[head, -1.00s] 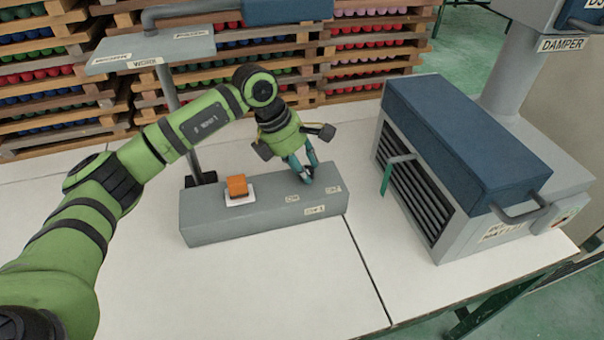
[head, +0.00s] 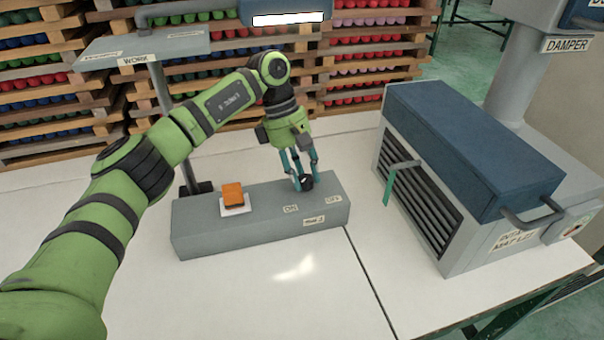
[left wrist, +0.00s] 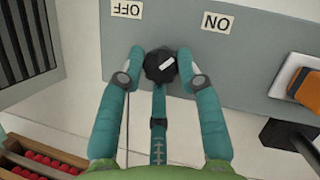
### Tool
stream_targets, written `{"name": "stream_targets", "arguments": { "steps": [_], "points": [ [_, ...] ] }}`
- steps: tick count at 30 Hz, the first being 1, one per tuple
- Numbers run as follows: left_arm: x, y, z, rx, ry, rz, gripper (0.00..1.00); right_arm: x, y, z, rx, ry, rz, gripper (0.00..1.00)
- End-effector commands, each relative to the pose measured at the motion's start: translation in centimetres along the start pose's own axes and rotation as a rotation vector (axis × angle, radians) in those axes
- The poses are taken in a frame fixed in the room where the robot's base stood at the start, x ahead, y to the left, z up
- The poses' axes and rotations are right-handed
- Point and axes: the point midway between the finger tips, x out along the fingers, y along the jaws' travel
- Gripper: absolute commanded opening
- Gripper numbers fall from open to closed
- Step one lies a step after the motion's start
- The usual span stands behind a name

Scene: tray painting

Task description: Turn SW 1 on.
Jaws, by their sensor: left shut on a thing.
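The switch SW 1 is a black round knob (head: 305,183) on top of a grey box (head: 200,238), between the ON label (head: 291,209) and the OFF label (head: 333,200). My left gripper (head: 303,184) points down at it, with teal fingers on either side. In the left wrist view the fingers (left wrist: 160,65) are shut on the knob (left wrist: 158,68), and its white mark slants toward the ON label (left wrist: 217,22). A lamp bar (head: 289,19) under the blue housing glows white. My right gripper is out of view.
An orange button (head: 233,194) on a white plate sits at the box's left part. A blue-topped grey louvred unit (head: 470,150) stands to the right. The white table in front is clear.

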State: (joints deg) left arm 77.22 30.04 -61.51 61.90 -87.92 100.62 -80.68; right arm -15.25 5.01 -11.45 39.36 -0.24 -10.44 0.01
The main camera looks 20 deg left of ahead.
Motion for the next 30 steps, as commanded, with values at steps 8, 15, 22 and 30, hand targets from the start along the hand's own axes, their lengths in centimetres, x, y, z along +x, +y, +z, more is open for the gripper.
{"name": "stream_targets", "arguments": {
  "steps": [8, 15, 22, 30],
  "points": [
    [0.2, 0.0, 0.4, 0.076, -0.008, -0.034, 0.03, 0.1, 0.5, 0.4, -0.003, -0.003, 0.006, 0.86],
    [0.2, -0.1, 0.4, 0.087, -0.009, -0.04, 0.03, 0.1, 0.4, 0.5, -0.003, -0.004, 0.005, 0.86],
    [0.3, -0.1, 0.4, 0.085, -0.009, -0.043, 0.03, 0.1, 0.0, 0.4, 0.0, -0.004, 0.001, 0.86],
    [0.2, -0.1, 0.2, 0.08, -0.006, -0.038, 0.56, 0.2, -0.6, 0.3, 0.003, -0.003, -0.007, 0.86]
  ]
}}
